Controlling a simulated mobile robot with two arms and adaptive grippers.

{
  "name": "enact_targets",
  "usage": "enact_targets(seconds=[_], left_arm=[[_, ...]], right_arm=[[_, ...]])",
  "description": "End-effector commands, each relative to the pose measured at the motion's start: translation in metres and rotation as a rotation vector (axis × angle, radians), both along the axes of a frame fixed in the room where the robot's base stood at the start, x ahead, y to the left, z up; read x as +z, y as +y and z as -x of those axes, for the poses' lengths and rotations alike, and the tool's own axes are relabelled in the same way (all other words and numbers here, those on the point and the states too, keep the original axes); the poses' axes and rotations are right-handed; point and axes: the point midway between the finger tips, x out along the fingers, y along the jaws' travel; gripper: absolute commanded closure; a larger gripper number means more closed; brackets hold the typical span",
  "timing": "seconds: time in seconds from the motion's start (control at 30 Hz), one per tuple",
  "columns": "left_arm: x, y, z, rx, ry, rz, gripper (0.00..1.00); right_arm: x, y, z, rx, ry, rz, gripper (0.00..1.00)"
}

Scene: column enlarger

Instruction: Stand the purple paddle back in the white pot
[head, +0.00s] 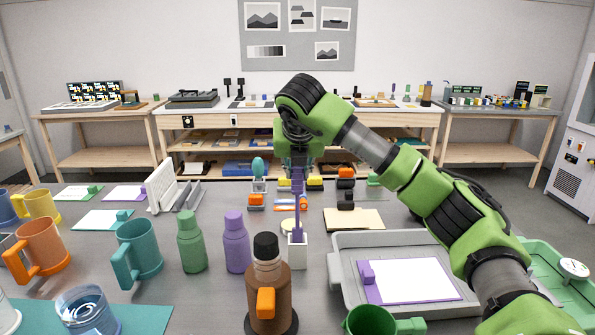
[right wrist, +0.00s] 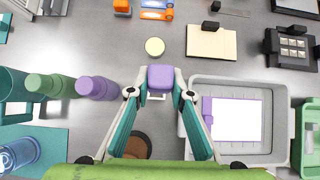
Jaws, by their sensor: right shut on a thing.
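The purple paddle (head: 298,203) hangs upright from my right gripper (head: 298,175), which is shut on its top end. In the right wrist view the paddle's purple end (right wrist: 161,77) sits between the fingertips of the right gripper (right wrist: 160,90). The white pot (head: 298,252) stands on the table directly below, and the paddle's lower end is at its mouth. I cannot tell how far the lower end is inside. In the right wrist view the paddle and gripper hide most of the pot. My left gripper is not in view.
A brown bottle (head: 268,295) stands close in front of the pot, and a purple bottle (head: 236,245) and green bottle (head: 191,245) stand left. A grey tray (head: 345,240) lies to the right. A round pale disc (right wrist: 155,47) lies behind the pot.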

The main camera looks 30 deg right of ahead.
Motion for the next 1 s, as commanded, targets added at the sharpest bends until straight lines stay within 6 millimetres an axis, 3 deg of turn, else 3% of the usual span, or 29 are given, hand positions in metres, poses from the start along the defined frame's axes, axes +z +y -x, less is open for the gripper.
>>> enact_targets(seconds=[1.0], left_arm=[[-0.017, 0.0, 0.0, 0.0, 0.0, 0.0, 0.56]], right_arm=[[-0.02, 0.0, 0.0, -0.001, 0.0, -0.001, 1.0]])
